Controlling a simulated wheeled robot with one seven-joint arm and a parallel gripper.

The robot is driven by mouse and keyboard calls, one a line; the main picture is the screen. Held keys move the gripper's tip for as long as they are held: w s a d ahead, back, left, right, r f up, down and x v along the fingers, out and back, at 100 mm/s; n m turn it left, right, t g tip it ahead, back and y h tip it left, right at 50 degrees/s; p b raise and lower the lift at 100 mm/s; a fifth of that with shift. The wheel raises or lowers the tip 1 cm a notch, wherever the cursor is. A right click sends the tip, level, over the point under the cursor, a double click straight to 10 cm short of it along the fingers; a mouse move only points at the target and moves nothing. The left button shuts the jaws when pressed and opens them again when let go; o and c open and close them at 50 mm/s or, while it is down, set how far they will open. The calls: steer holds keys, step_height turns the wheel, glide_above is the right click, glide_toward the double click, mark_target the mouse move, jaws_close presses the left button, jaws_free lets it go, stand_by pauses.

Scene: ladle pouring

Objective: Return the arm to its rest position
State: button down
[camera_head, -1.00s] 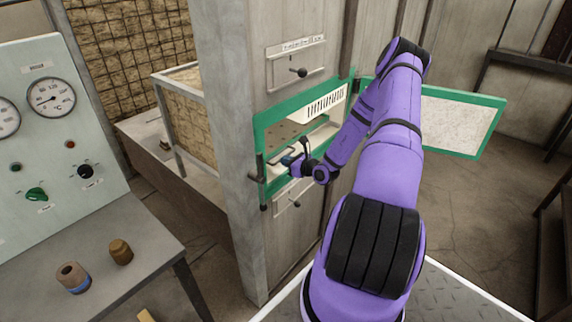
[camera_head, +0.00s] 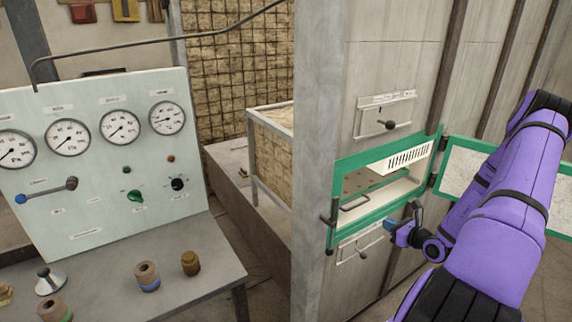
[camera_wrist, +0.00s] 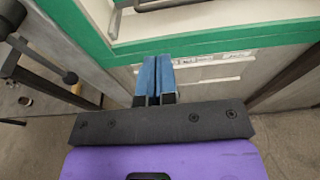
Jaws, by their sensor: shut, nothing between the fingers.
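My purple arm reaches in from the right in the head view. My gripper (camera_head: 388,225) is just in front of the lower edge of a green-framed opening (camera_head: 352,238) in the grey cabinet. In the wrist view, the two blue fingers of my gripper (camera_wrist: 155,62) lie side by side, shut with nothing between them. Below the green frame (camera_wrist: 225,40), they point toward the cabinet front. The fingers look apart from the frame, but the exact gap is hard to tell.
The open cabinet door (camera_head: 465,170) stands behind my arm. A dark handle (camera_head: 330,213) sticks out left of the opening. A gauge panel (camera_head: 100,190) stands on a grey table (camera_head: 190,285) at left, with small spools and a brown weight (camera_head: 190,262).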

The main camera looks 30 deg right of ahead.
steer(key=w+a+r+n+g+y, duration=0.45)
steer(key=a+r+n+y, duration=0.25)
steer(key=a+r+n, duration=0.55)
steer(key=s+a+r+n+g+y, duration=0.1)
steer(key=s+a+r+n+g, duration=0.1)
steer(key=a+r+n+g, duration=0.8)
steer(key=s+a+r+n+h, duration=0.45)
steer(key=s+a+r, duration=0.35)
steer(key=a+r, duration=0.35)
steer(key=s+a+r+n+t+h, duration=0.1)
steer(key=s+r+n+t+h, duration=0.3)
steer(key=s+r+n, duration=0.4)
steer(key=s+r+h, duration=0.1)
steer(key=s, duration=0.3)
steer(key=shift+s+a+r, duration=0.15)
steer(key=shift+s+r, duration=0.05)
steer(key=shift+r, duration=0.15)
